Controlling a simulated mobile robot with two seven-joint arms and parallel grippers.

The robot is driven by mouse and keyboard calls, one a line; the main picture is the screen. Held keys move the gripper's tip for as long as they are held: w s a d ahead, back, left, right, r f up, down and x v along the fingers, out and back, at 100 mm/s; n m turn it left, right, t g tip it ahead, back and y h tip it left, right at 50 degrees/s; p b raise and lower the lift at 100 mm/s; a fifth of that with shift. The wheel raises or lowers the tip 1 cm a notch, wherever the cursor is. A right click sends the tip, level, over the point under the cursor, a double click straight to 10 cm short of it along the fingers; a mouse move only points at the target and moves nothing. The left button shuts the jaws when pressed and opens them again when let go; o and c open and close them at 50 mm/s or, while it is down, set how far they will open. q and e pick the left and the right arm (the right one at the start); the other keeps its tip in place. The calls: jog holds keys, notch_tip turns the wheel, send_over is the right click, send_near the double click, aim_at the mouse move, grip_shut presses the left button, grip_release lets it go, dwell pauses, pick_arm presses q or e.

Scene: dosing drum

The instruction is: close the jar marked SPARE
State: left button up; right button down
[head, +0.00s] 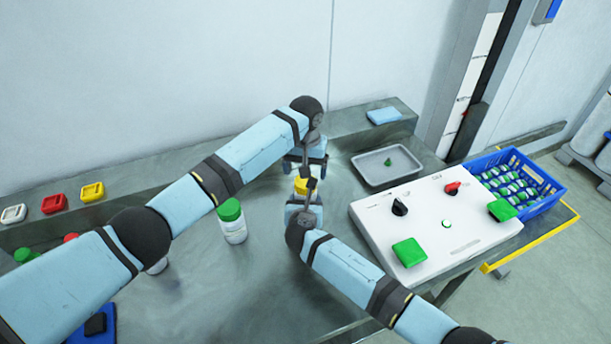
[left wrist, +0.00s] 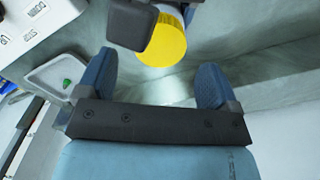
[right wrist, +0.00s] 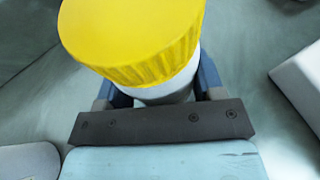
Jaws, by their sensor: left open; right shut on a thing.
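A white jar with a yellow lid (head: 301,185) stands near the middle of the bench. My right gripper (head: 303,207) is shut on its white body (right wrist: 165,93), below the lid. The yellow lid (right wrist: 135,35) sits on top of the jar; I cannot tell how tightly. My left gripper (head: 305,163) is open and empty, close to the lid on its far side. In the left wrist view the yellow lid (left wrist: 165,43) shows beyond the open fingers, partly covered by a dark part. No SPARE marking is readable on any jar.
A green-lidded jar (head: 232,222) stands left of the grippers. A white control panel (head: 440,225) and a grey tray (head: 365,172) with a small green piece are to the right. A blue crate (head: 540,205) holds several jars. Red (head: 70,237) and green (head: 25,255) tops show behind my left arm.

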aim_at(306, 180)
pick_arm(q)
jog(key=shift+r, duration=0.1)
jog(key=shift+c, duration=0.4)
jog(key=r, duration=0.1)
jog(key=r+n, duration=0.1)
jog(key=shift+w+r, duration=0.2)
jog(key=shift+r, duration=0.1)
jog(key=shift+s+r+n, duration=0.15)
jog(key=shift+r+n, duration=0.25)
jog(key=shift+n, duration=0.2)
jog(key=shift+f, duration=4)
jog(key=shift+c, duration=0.5)
jog(key=c, duration=0.8)
jog(key=shift+m, duration=1.7)
jog(key=shift+c, duration=0.2)
